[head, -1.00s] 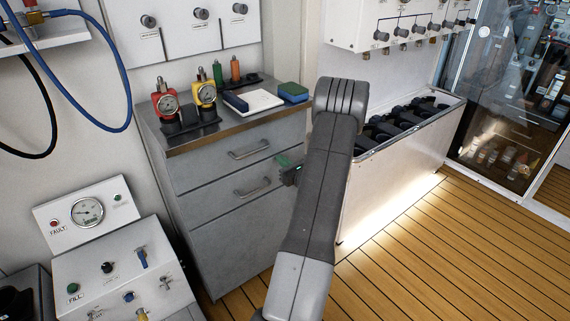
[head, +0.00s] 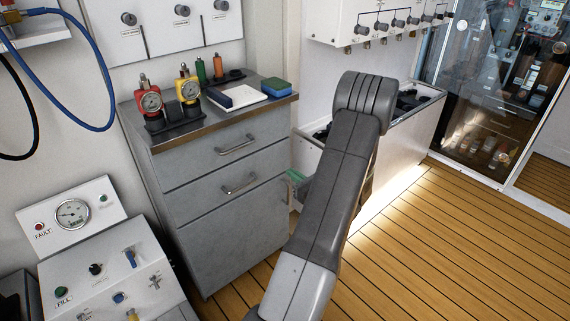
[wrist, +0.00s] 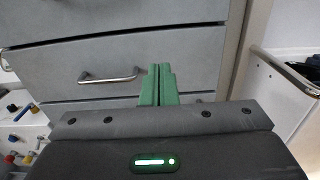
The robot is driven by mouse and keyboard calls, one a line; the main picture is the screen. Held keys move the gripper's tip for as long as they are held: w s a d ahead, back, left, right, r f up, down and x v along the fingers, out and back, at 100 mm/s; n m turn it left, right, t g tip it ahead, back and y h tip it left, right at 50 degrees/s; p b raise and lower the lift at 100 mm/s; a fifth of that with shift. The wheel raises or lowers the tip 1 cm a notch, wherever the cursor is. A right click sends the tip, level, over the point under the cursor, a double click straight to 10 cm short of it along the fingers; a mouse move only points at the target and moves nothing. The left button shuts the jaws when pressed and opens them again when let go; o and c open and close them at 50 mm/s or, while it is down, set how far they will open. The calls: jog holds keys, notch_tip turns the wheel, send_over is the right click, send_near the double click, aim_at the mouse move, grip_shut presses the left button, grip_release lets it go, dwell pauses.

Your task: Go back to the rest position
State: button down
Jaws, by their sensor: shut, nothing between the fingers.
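My gripper shows in the wrist view (wrist: 158,84) with its two green fingers together and nothing between them. It points toward the grey drawer front, with a metal drawer handle (wrist: 108,77) just left of the fingers in that view. In the head view the green fingers (head: 295,177) show at the right edge of the drawer cabinet (head: 225,190), mostly hidden behind my own raised grey arm. I cannot tell the exact gap between the fingers and the cabinet.
On the cabinet top stand a red gauge (head: 150,101), a yellow gauge (head: 188,90), a notebook (head: 238,97) and a blue-green block (head: 275,87). A fill panel (head: 100,260) is at lower left. A white bin (head: 405,140) stands right. Wooden floor (head: 440,260) is clear.

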aim_at(263, 151)
jog(key=shift+s+d, duration=0.1)
jog(key=shift+s, duration=0.05)
jog(key=x, duration=1.4)
